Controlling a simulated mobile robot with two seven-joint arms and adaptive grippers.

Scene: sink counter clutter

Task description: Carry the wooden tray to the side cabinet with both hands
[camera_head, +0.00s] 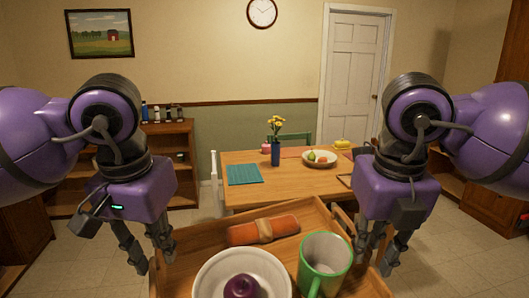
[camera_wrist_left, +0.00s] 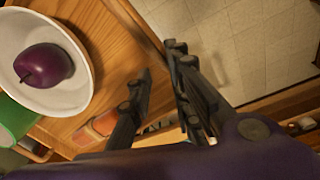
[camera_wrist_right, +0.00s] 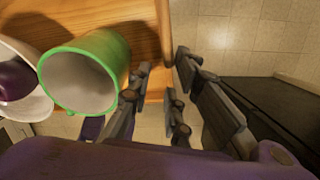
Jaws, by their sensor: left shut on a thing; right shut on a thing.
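The wooden tray (camera_head: 318,222) is at the bottom middle of the head view, in front of me. It carries a white bowl (camera_head: 207,272) with a dark purple round fruit or vegetable (camera_head: 241,287) in it, a green mug (camera_head: 325,262) with a pale inside, and an orange roll (camera_head: 263,230) with a tan band. My left gripper (camera_head: 155,262) is shut on the tray's left side; in the left wrist view the fingers (camera_wrist_left: 160,72) straddle its edge. My right gripper (camera_head: 378,258) is shut on the right side. The tray's near edge is out of the head view.
A wooden table (camera_head: 246,195) with a teal mat, flower vase and fruit bowl (camera_head: 319,158) stands ahead. A low wooden shelf cabinet (camera_head: 152,165) with bottles on top is at the back left. Another wooden cabinet (camera_head: 495,212) is at the right. Open tiled floor (camera_head: 440,255) shows at the right.

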